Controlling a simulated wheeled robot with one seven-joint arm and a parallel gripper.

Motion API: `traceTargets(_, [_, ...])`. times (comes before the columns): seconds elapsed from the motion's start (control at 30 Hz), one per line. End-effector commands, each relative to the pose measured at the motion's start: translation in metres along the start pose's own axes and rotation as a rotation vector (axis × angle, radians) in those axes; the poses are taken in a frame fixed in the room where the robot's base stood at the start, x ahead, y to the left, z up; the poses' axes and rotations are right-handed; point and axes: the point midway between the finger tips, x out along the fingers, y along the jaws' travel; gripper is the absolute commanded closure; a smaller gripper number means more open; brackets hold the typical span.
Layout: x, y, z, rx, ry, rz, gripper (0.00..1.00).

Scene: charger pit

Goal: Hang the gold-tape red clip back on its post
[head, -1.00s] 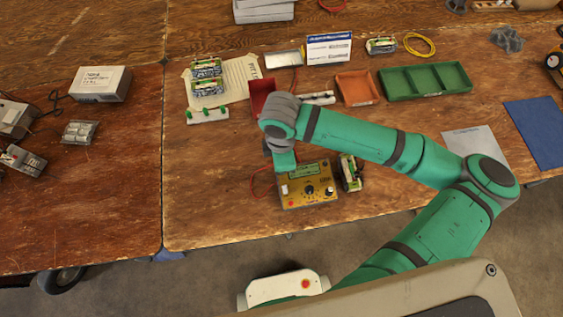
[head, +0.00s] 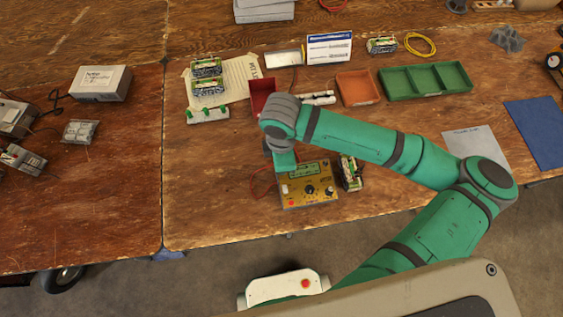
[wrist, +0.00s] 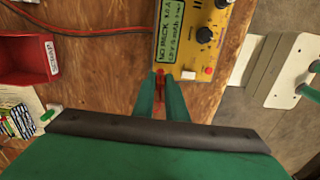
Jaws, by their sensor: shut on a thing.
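My gripper (wrist: 160,78) is shut on the red clip (wrist: 161,71). Only a small red bit of it shows between the fingertips, and I cannot make out gold tape. The fingertips are at the edge of the yellow charger box (wrist: 195,35), by its display. I cannot tell whether the clip touches a post. In the head view the box (head: 309,195) is in front of my arm, whose wrist hides the clip and fingertips. A red wire (head: 262,184) loops at its left.
A battery pack (head: 350,172) stands close to the box's right side. Behind are a red bin (head: 262,92), an orange tray (head: 357,88) and a green divided tray (head: 425,79). A white strip with green knobs (head: 208,114) lies left. The front left of the table is clear.

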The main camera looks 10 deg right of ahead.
Motion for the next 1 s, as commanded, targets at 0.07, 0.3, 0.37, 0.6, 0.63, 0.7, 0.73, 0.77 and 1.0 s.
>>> traceTargets(0.07, [0.0006,0.0000,-0.0001,0.001,0.001,0.000,1.00])
traceTargets(0.3, [0.0005,0.0000,0.0001,0.000,0.000,0.000,1.00])
traceTargets(0.37, [0.0005,0.0000,0.0001,0.000,0.000,0.000,0.81])
traceTargets(0.6, [0.0005,0.0000,0.0001,0.000,0.000,0.000,0.66])
traceTargets(0.63, [0.0005,0.0000,0.0001,0.000,0.000,0.000,0.66])
traceTargets(0.7, [0.0005,0.0000,0.0001,0.000,0.000,0.000,0.66])
traceTargets(0.73, [0.0005,0.0000,0.0001,0.000,0.000,0.000,0.66])
traceTargets(0.77, [0.0005,0.0000,0.0001,0.000,0.000,0.000,0.66])
traceTargets(1.0, [0.0005,0.0000,0.0000,0.000,0.000,0.000,0.58])
